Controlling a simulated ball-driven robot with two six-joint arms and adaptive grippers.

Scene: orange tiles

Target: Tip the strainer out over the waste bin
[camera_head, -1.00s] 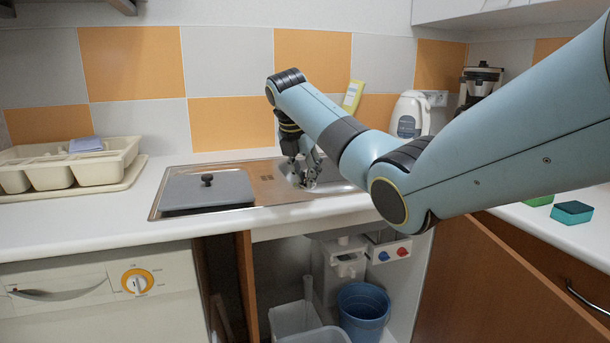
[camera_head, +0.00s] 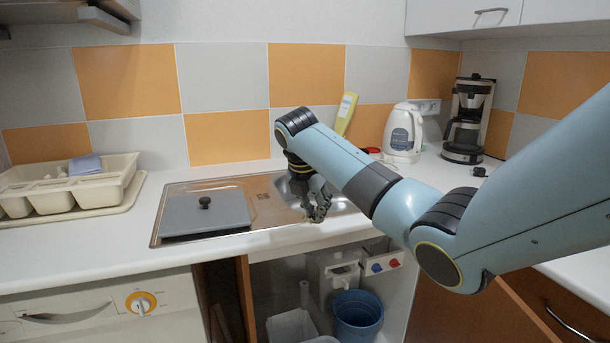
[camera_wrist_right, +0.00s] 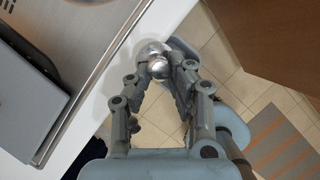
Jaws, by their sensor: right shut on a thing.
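My right gripper (camera_head: 318,213) is over the front rim of the sink, pointing down. In the right wrist view it (camera_wrist_right: 157,75) is shut on a small shiny rounded metal thing, which I take for the strainer (camera_wrist_right: 154,53), just past the counter's front edge with floor tiles below. In the head view the strainer is too small and covered to make out. A blue bucket (camera_head: 357,318), likely the waste bin, stands in the open cupboard under the sink, below and right of the gripper. I cannot see into it. My left gripper is not in view.
The sink (camera_head: 265,192) has a grey cover (camera_head: 205,214) on its left side. A pale container (camera_head: 291,327) stands left of the bucket. A cutlery tray (camera_head: 70,186), kettle (camera_head: 403,133) and coffee maker (camera_head: 469,118) stand on the counter. The counter edge lies close to my gripper.

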